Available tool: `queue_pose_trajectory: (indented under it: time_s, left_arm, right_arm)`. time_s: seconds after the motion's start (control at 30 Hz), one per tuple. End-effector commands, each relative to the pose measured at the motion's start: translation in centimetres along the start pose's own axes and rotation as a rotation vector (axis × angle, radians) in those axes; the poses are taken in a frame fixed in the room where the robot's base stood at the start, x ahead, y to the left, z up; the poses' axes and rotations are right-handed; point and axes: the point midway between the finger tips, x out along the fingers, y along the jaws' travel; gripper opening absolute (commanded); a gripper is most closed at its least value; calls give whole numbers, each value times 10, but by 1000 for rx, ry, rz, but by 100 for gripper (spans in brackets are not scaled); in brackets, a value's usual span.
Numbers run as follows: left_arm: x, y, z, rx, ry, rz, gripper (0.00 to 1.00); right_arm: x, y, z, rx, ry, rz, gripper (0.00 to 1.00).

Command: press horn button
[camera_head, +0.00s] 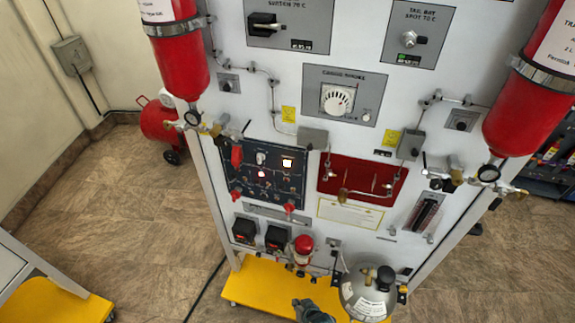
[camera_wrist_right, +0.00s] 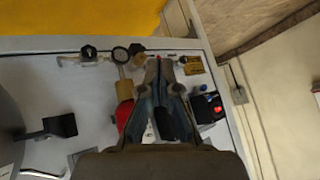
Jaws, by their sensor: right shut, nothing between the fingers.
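The trainer panel (camera_head: 330,150) stands upright in front of me. No label legible here marks the horn button, so I cannot tell which control it is. A dark blue control block (camera_head: 262,175) with switches, a lit button and a red light sits at the lower left. Below it are two black boxes (camera_head: 275,238) with red parts and a red-and-white fitting (camera_head: 303,246). My right gripper (camera_head: 303,304) is low in front of the panel, over the yellow base. In the wrist view, its fingers (camera_wrist_right: 160,62) are together and empty, hiding part of a red part (camera_wrist_right: 124,114). My left gripper is out of view.
Red cylinders (camera_head: 181,60) (camera_head: 530,105) flank the panel. A grey-and-black round vessel (camera_head: 367,292) stands low, right of my gripper. The yellow base (camera_head: 262,284) juts out below. A red tank (camera_head: 160,122) stands on the floor at left. Open floor lies left of the panel.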

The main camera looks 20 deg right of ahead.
Motion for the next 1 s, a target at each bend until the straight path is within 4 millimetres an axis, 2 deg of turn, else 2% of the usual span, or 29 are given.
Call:
queue_pose_trajectory:
  time_s: [0.03, 0.1, 0.27, 0.4, 0.5, 0.6, 0.7, 0.83, 1.0]
  left_arm:
    - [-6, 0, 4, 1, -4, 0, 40]
    - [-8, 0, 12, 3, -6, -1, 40]
    - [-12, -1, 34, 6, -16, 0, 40]
    - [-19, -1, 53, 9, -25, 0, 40]
    - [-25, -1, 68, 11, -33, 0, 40]
    - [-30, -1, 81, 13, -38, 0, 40]
    - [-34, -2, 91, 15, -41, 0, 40]
    - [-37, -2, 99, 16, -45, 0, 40]
    - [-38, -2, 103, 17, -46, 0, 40]
  right_arm:
    - [-12, -15, -38, 38, 70, -29, 0]
    - [-27, -33, -81, 98, 162, -72, 0]
    - [-71, -71, -179, 234, 366, -188, 0]
    - [-123, -101, -258, 349, 534, -309, 0]
    - [-164, -119, -308, 427, 644, -403, 0]
    - [-203, -132, -347, 491, 736, -492, 0]
    - [-235, -142, -375, 541, 804, -565, 0]
    - [-261, -149, -396, 581, 856, -628, 0]
    - [-271, -151, -403, 595, 877, -654, 0]
